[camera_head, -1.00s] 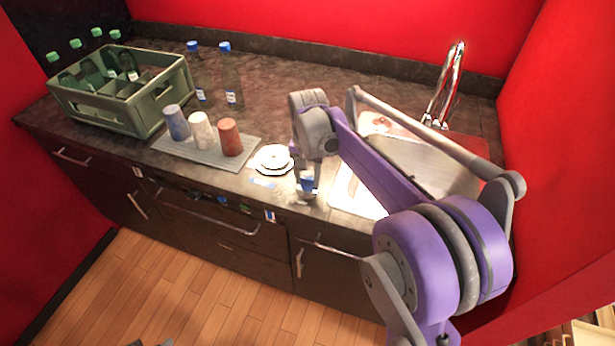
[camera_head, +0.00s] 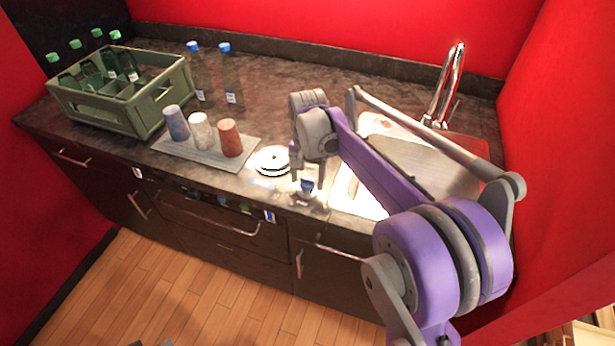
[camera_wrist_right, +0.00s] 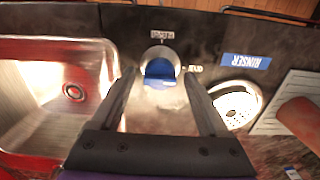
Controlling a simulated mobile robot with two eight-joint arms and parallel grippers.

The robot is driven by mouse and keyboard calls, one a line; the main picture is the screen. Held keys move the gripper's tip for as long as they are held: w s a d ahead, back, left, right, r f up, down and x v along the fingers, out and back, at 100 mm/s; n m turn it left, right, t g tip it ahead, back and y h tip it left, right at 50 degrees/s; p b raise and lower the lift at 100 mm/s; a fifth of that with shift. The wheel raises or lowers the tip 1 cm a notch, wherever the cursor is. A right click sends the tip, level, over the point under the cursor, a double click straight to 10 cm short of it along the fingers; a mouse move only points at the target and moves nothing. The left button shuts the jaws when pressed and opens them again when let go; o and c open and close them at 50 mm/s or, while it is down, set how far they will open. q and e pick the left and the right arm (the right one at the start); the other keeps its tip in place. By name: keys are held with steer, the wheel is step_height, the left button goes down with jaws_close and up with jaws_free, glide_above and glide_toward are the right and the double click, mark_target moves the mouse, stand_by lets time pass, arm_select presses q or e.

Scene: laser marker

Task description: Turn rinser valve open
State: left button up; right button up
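The rinser valve is a small blue-topped knob (camera_head: 306,186) on the counter's front edge, right of the round rinser (camera_head: 272,161). In the right wrist view the blue knob (camera_wrist_right: 160,72) sits in a light round mount between small labels too blurred to read surely. My right gripper (camera_head: 308,174) is open just above the knob. In the wrist view its fingertips (camera_wrist_right: 159,76) are spread on either side of the knob, with gaps showing. The rinser (camera_wrist_right: 238,103) lies beside a blue RINSER label (camera_wrist_right: 247,61). The knob's exact turn angle is unclear. My left gripper is not in view.
A tray (camera_head: 190,158) with three cups stands left of the rinser. A green crate (camera_head: 120,118) of bottles and two blue-capped bottles (camera_head: 230,80) are farther back. A sink (camera_wrist_right: 55,80) and tap (camera_head: 446,85) are on the right, partly behind my arm.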

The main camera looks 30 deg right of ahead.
mark_target(307, 179)
step_height(307, 179, up, 11)
steer(key=shift+p, duration=0.35)
stand_by(0.3)
steer(key=shift+f, duration=0.1)
steer(key=s+a+f+n+t, duration=0.1)
steer(key=s+a+f+n, duration=0.2)
steer(key=s, duration=0.4)
steer(key=s+a+f+n+t, duration=0.2)
steer(key=s+a+f+n, duration=0.1)
steer(key=s+f, duration=0.3)
steer(key=s+a+f+n+t, duration=0.2)
steer(key=s+a+f+n, duration=0.2)
steer(key=s, duration=0.3)
steer(key=shift+s+a+f, duration=0.25)
steer(key=shift+s+f, duration=0.1)
steer(key=shift+s, duration=0.05)
